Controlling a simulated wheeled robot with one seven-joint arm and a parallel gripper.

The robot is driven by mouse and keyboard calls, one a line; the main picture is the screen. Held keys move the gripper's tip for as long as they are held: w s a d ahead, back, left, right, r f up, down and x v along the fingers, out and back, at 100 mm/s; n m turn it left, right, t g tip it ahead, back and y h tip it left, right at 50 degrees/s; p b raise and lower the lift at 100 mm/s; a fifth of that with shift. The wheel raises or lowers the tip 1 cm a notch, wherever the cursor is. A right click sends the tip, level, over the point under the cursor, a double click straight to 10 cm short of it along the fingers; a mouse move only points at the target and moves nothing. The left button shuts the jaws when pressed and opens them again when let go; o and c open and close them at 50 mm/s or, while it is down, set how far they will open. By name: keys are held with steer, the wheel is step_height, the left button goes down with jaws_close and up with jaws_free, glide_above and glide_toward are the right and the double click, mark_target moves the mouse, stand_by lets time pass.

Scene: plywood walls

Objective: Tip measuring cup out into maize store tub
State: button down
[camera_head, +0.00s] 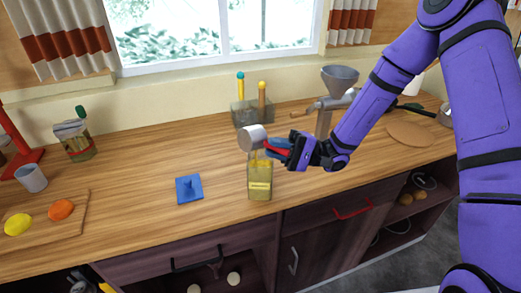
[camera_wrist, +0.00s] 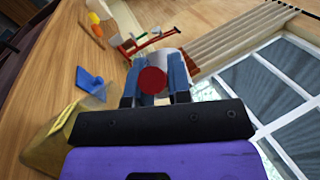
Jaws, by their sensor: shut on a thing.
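The measuring cup (camera_head: 250,138) is a grey metal cup with a red handle. My gripper (camera_head: 281,148) is shut on the handle and holds the cup tilted above the maize store tub. The tub (camera_head: 260,187) is a see-through, yellowish square container on the worktop, with yellow contents. Yellow bits show between the cup and the tub's top. In the wrist view, the handle's round red end (camera_wrist: 152,80) sits between my blue fingers, with the grey cup partly hidden behind it. The tub (camera_wrist: 45,145) shows at lower left there. The cup's inside is hidden.
A blue lid with a knob (camera_head: 189,189) lies left of the tub. Behind stand a holder with two bottles (camera_head: 250,112) and a grinder with a funnel (camera_head: 339,80). A board with fruit (camera_head: 45,222) and a grey mug (camera_head: 32,178) are at left.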

steer(key=h, duration=0.1)
steer(key=n, duration=0.1)
steer(key=h, duration=0.1)
steer(key=shift+s+a+r+h, duration=0.15)
steer(key=shift+s+a+h, duration=0.1)
steer(key=shift+a+h, duration=0.1)
steer(key=shift+s+a+n+h, duration=0.1)
steer(key=shift+a+n+h, duration=0.1)
steer(key=shift+n+h, duration=0.45)
steer(key=shift+s+a+h, duration=0.4)
steer(key=shift+a+h, duration=0.1)
steer(key=shift+h, duration=0.2)
steer(key=s+a+f+n+t+h+p, duration=0.2)
steer(key=s+a+f+n+t+h, duration=0.1)
steer(key=h, duration=0.8)
steer(key=shift+s+a+f+n+t, duration=0.15)
steer(key=shift+s+a+n+t, duration=0.3)
steer(key=shift+s+a+t, duration=1.05)
